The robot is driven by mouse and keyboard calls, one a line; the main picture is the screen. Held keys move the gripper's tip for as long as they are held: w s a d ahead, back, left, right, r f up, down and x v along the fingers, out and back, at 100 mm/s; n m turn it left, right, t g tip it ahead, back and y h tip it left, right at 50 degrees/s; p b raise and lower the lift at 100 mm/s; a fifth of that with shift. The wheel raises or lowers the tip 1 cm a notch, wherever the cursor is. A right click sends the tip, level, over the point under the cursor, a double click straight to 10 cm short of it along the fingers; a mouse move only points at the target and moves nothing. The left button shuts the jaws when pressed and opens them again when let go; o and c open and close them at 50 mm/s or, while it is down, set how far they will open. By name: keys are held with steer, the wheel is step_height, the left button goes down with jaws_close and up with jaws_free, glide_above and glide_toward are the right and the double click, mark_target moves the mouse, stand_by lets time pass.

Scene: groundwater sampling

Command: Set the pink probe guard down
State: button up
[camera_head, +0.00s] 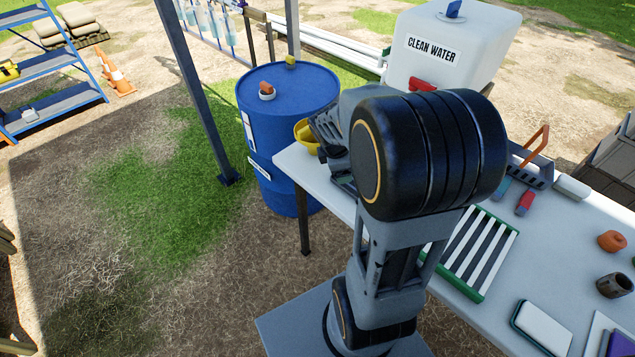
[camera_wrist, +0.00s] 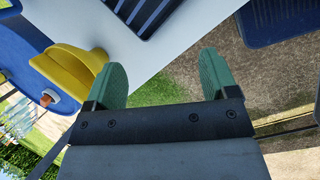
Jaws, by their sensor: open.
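I cannot make out a clearly pink probe guard in either view. My gripper (camera_wrist: 162,75) is open, its two green finger pads apart with nothing between them. Past them show the white table's edge and the ground. In the head view the gripper is mostly hidden behind my arm, near the table's left end. A small orange-red piece with a pale base (camera_head: 267,90) sits on the blue drum's lid (camera_head: 300,85); it also shows at the left of the wrist view (camera_wrist: 49,96). I cannot tell whether it is the guard.
A yellow vessel (camera_head: 304,135) is at the table's left corner, beside the gripper in the wrist view (camera_wrist: 72,68). The white table (camera_head: 500,310) carries a striped green-edged rack (camera_head: 480,255), a grey caddy (camera_head: 530,165) and an orange lump (camera_head: 611,241). A clean-water tank (camera_head: 450,45) stands behind.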

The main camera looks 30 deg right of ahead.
steer(key=s+a+r+m+y, duration=0.1)
steer(key=s+a+r+m, duration=0.1)
steer(key=s+a+m, duration=0.1)
steer(key=s+a+r+m+t+y, duration=0.1)
steer(key=s+a+r+m, duration=0.2)
steer(key=a+m, duration=0.3)
steer(key=s+a+r+m+t+y, duration=0.1)
steer(key=s+a+r+m, duration=0.1)
steer(key=a, duration=0.4)
steer(key=shift+s+a+r+m+y, duration=0.25)
steer(key=shift+s+m+y, duration=0.2)
steer(key=shift+m, duration=0.75)
steer(key=shift+d, duration=0.15)
